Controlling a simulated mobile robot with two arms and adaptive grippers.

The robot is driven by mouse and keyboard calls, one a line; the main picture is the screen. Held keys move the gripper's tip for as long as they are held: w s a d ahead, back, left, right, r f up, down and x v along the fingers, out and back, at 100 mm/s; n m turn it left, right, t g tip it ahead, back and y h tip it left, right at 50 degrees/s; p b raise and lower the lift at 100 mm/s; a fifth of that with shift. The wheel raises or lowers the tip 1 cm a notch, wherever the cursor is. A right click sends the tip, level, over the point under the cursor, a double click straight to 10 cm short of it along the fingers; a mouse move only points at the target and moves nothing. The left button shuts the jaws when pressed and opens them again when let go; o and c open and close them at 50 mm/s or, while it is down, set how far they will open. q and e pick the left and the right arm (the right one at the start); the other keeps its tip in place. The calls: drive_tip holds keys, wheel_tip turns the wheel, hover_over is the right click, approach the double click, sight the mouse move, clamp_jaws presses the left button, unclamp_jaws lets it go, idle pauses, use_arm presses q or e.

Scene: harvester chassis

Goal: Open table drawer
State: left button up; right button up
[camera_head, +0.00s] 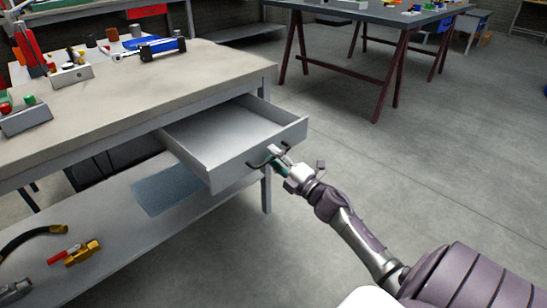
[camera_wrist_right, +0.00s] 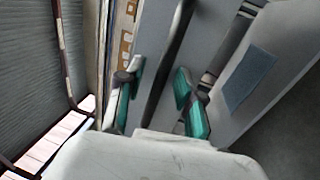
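The table drawer (camera_head: 225,133) is pulled well out from under the worktable's top. It looks empty inside. Its front carries a dark bar handle (camera_head: 268,156), which also shows in the wrist view (camera_wrist_right: 168,62). My right gripper (camera_head: 277,160) is at the handle. In the wrist view, the green-padded fingers of the right gripper (camera_wrist_right: 158,98) stand apart on either side of the handle, with visible gaps between fingers and bar. I cannot tell whether either finger touches it lower down. My left gripper is not in view.
The worktable (camera_head: 150,85) holds small parts and a blue device (camera_head: 157,47). Its lower shelf (camera_head: 120,245) holds a hose and brass fittings (camera_head: 82,252). Another table (camera_head: 375,14) with dark red legs stands behind. The floor to the right is clear.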

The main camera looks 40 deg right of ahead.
drive_tip(key=a+v, duration=0.1)
drive_tip(key=v, duration=1)
drive_tip(key=shift+s+d, duration=0.4)
drive_tip(key=shift+d, duration=0.05)
drive_tip(key=shift+m, duration=0.3)
